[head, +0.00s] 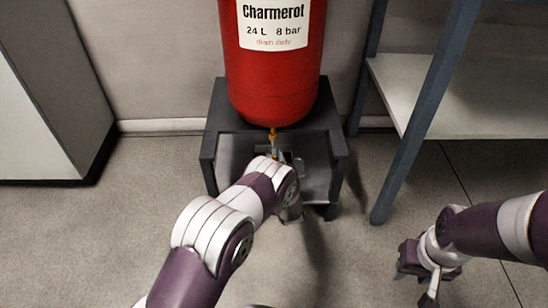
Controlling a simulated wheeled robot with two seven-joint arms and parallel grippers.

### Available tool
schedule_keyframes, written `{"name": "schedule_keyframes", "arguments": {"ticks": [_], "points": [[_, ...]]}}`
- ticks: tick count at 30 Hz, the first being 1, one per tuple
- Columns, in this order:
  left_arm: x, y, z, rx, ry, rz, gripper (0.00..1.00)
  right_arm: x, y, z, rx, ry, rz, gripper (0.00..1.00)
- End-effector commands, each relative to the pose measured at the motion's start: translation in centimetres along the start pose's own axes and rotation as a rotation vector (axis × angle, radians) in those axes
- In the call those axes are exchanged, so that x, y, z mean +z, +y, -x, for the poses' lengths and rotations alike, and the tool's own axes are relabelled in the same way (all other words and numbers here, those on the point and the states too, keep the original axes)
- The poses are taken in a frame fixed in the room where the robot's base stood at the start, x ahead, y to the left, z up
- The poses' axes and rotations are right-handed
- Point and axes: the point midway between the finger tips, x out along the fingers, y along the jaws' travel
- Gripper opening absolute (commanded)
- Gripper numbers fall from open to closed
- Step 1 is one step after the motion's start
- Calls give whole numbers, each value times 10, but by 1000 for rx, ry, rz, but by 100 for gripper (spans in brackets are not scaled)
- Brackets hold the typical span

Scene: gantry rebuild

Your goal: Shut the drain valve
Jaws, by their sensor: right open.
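The red tank (275,70) stands upright on a dark stand (218,122). The drain valve (273,133) shows as a small yellow part under the tank's bottom, with a thin pale piece below it. My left arm reaches up to the stand's front, and my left gripper (288,163) is just below the valve, mostly hidden behind my own wrist. I cannot tell whether its jaws touch the valve or are open. The valve handle's position is not clear. My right gripper (416,281) is open and empty, low over the floor at the right.
A blue-legged shelf (490,85) stands right of the stand, its front leg (405,155) close by. A pale cabinet (45,105) stands at the left. The wall is close behind the tank. Grey floor (110,235) is clear at the front left.

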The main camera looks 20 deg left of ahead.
Motion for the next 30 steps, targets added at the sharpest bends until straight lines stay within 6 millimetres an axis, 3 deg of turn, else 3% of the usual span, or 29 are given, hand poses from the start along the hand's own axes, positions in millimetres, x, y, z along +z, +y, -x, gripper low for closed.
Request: {"name": "schedule_keyframes", "arguments": {"ticks": [14,30], "points": [[-2,4,1,1,-17,89,0,-1,0,6,0,0,0,43],[-8,20,5,0,-112,555,0,-4,0,31,0,0,0,43]]}}
